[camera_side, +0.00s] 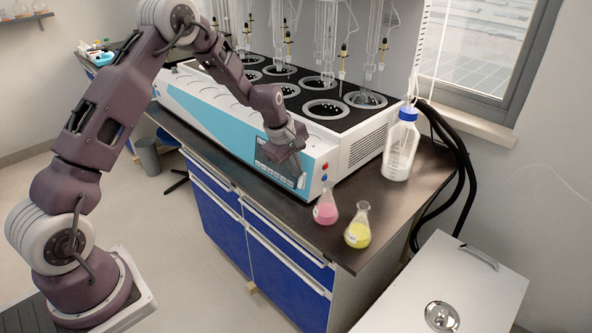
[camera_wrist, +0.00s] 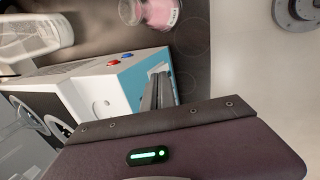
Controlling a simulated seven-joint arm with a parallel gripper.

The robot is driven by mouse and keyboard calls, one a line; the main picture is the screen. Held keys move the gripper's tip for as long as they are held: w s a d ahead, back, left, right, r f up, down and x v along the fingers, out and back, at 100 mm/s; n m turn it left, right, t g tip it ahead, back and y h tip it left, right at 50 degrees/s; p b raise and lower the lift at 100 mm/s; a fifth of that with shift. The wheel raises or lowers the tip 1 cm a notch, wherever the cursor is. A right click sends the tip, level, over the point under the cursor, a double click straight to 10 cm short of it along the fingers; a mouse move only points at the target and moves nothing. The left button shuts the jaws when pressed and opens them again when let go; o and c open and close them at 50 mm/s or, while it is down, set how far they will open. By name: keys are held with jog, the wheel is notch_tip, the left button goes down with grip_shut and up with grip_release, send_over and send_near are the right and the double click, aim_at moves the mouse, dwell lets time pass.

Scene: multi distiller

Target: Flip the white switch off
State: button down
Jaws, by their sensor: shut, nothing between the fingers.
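The multi distiller (camera_side: 240,125) is a long white and light-blue machine on the bench. A control panel (camera_side: 272,171) sits on its front near the right end, partly covered by my gripper. My gripper (camera_side: 294,162) is right in front of this panel, its fingers shut and empty. In the wrist view the closed fingers (camera_wrist: 158,90) are beside the blue front face (camera_wrist: 137,80); whether they touch it I cannot tell. The white switch cannot be made out in either view; the panel area is small and partly hidden.
Red and blue buttons (camera_side: 324,171) are at the machine's right front corner. A pink flask (camera_side: 326,208), a yellow flask (camera_side: 358,231) and a blue-capped bottle (camera_side: 401,150) stand to the right on the dark bench (camera_side: 300,228). Open floor lies in front.

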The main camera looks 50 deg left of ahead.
jog(key=v, duration=1.2)
jog(key=shift+s, duration=0.45)
jog(key=s+d+r+m+t, duration=0.1)
jog(key=s+d+r+m, duration=0.4)
jog(key=s, duration=0.3)
jog(key=s+d+r+m, duration=0.45)
jog(key=s+r, duration=0.25)
jog(key=s, duration=0.2)
jog(key=s+d+m, duration=0.1)
jog(key=s+m, duration=0.8)
jog(key=s, duration=0.5)
jog(key=shift+s+d+f+t, duration=0.25)
jog(key=shift+s+t, duration=0.05)
jog(key=shift+s, duration=0.1)
